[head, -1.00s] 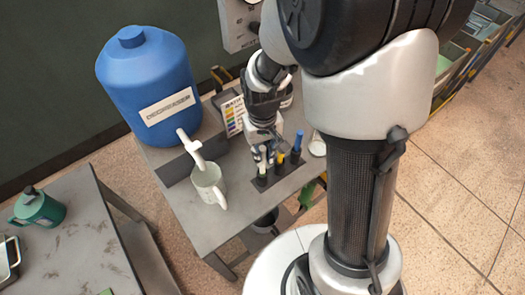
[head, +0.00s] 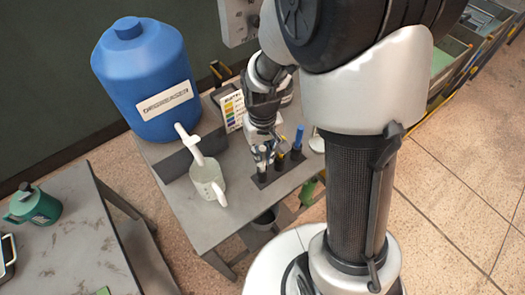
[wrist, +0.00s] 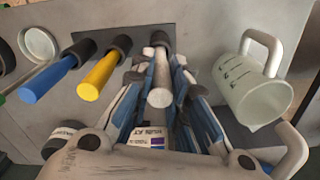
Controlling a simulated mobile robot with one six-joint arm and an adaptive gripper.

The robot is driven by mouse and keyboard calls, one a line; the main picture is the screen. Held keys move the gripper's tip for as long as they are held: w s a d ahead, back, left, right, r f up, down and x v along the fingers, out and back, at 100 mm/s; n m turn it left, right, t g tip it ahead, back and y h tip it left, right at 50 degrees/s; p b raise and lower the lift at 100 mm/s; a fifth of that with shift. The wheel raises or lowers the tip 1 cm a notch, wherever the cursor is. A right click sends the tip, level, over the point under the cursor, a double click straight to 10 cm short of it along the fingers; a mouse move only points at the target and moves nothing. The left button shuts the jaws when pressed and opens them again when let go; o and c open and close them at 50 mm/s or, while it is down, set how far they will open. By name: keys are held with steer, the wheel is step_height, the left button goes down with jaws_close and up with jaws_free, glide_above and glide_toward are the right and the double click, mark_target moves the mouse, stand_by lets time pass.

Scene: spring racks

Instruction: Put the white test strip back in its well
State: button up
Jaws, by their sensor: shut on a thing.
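The white test strip (wrist: 160,82) is a pale rod between my gripper's fingers in the wrist view. My gripper (wrist: 161,72) is shut on it. The strip's far end lines up with a dark round well (wrist: 160,41); I cannot tell whether it is inside or just above. In the head view my gripper (head: 264,150) is over the left end of the dark rack (head: 262,184), and the strip is mostly hidden there. A yellow strip (wrist: 98,77) and a blue strip (wrist: 45,80) stand in the neighbouring wells.
A mug-like beaker (head: 207,182) stands close to the rack under the white tap of a blue tank (head: 145,75). A colour chart (head: 231,110) stands behind my gripper. A shallow round dish (wrist: 39,44) lies beyond the blue strip. The grey table's front is bare.

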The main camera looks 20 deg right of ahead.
steer(key=shift+f+b, duration=0.55)
steer(key=shift+f, duration=0.3)
steer(key=o, duration=0.9)
steer(key=shift+r, duration=0.1)
steer(key=shift+c, duration=0.2)
step_height(320, 180, up, 11)
steer(key=shift+f, duration=0.1)
steer(key=shift+r, duration=0.6)
